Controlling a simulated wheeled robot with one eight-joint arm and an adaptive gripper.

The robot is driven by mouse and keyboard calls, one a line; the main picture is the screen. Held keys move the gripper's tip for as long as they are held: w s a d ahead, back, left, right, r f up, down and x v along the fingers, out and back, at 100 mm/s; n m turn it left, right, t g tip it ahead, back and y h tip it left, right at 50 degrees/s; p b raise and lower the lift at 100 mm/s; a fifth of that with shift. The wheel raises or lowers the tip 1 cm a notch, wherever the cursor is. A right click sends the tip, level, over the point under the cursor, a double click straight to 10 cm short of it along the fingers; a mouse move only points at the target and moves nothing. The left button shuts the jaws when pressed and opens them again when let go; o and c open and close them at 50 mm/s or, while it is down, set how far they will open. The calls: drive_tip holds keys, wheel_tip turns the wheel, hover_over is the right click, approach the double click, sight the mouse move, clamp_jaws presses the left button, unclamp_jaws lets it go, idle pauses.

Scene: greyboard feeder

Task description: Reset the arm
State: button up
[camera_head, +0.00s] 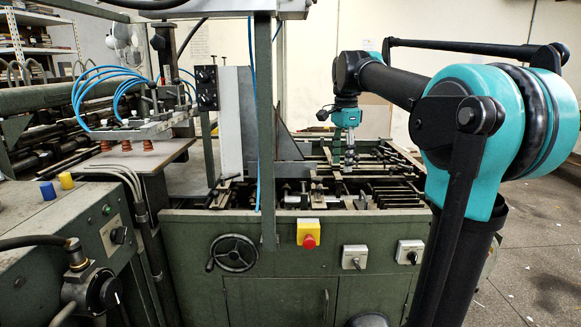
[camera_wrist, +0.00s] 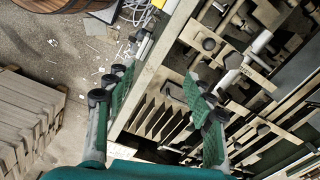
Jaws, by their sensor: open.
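My arm reaches in from the right in the head view. My gripper (camera_head: 348,168) points down above the right-hand part of the green machine (camera_head: 290,262), over its open mechanism of bars and rods. In the wrist view my gripper (camera_wrist: 157,95) has its two green-padded fingers spread apart with nothing between them. Below the fingers lie the machine's edge rail, a row of upright metal plates (camera_wrist: 160,118) and several rods with round knobs. I cannot tell from the frames how far the fingertips are above these parts.
A red stop button on a yellow box (camera_head: 308,235) and a handwheel (camera_head: 232,253) sit on the machine's front. A green upright post (camera_head: 265,130) stands left of my gripper. In the wrist view, stacked grey board (camera_wrist: 28,118) stands at the left, with littered floor between.

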drive_tip(key=s+d+f+n+t, duration=0.1)
drive_tip(key=s+f+n, duration=0.4)
drive_tip(key=f, duration=0.6)
drive_tip(key=s+d+f+n+t, duration=0.1)
drive_tip(key=s+f+n, duration=0.3)
drive_tip(key=s+f, duration=0.5)
drive_tip(key=s+d+f+n+t, duration=0.2)
drive_tip(key=s+f+n, duration=0.3)
drive_tip(key=f, duration=1)
drive_tip(key=s, duration=0.3)
drive_tip(key=shift+n, duration=0.3)
drive_tip(key=shift+c, duration=0.4)
